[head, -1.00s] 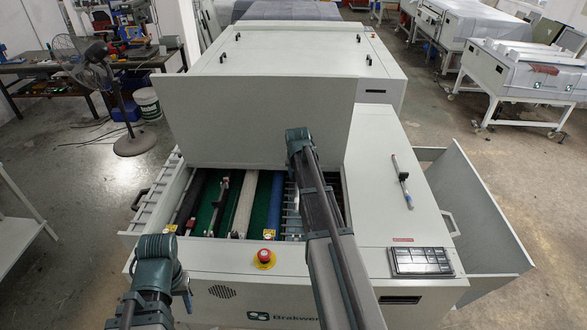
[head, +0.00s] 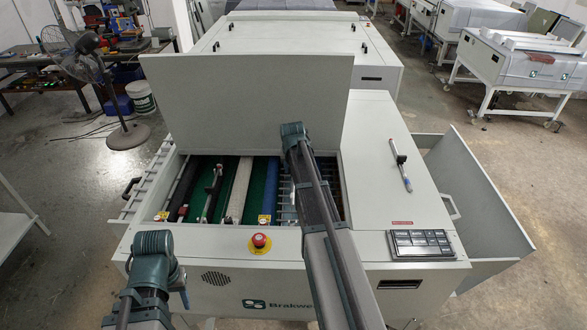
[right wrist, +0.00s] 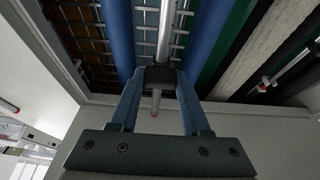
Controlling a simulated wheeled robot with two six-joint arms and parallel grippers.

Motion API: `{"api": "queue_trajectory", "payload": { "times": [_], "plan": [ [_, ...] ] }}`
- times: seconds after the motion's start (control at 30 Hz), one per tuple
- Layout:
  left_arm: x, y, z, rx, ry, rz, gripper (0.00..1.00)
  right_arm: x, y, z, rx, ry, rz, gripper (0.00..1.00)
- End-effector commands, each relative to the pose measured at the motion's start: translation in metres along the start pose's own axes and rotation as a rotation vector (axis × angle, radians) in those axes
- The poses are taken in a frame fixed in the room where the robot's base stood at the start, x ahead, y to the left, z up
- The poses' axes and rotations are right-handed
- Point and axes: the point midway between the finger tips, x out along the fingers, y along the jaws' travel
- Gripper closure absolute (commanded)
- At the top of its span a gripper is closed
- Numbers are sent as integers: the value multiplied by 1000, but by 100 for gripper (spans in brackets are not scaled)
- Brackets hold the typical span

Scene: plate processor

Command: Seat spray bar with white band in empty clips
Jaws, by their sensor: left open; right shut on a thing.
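My right gripper (right wrist: 158,80) is shut on the black block of a spray bar (right wrist: 166,30) in the right wrist view. The bar's silver tube runs away from me over the open bay, and a short red-tipped end sticks out toward me. I cannot make out a white band on it. In the head view my right arm hides this gripper and the bar. Another bar with a black block (head: 213,185) sits in the bay, and one lies on the machine's right top (head: 400,165). The clips are not clear. My left gripper (head: 182,290), open, is partly seen low in front of the machine.
The open bay holds a blue roller (head: 270,188), a pale roller (head: 236,190) and a dark roller (head: 184,186). A raised white cover (head: 245,105) stands behind it. A red stop button (head: 259,240) and a keypad (head: 420,243) are on the front.

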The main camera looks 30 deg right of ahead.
Motion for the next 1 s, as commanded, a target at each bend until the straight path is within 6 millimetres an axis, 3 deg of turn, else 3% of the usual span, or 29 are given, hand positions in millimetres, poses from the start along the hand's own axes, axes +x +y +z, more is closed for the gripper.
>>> {"api": "queue_trajectory", "payload": {
  "times": [1.0],
  "plan": [
    [81,7,-5,16,0,-3,50,76,0,31,0,0,0,100]
  ]
}}
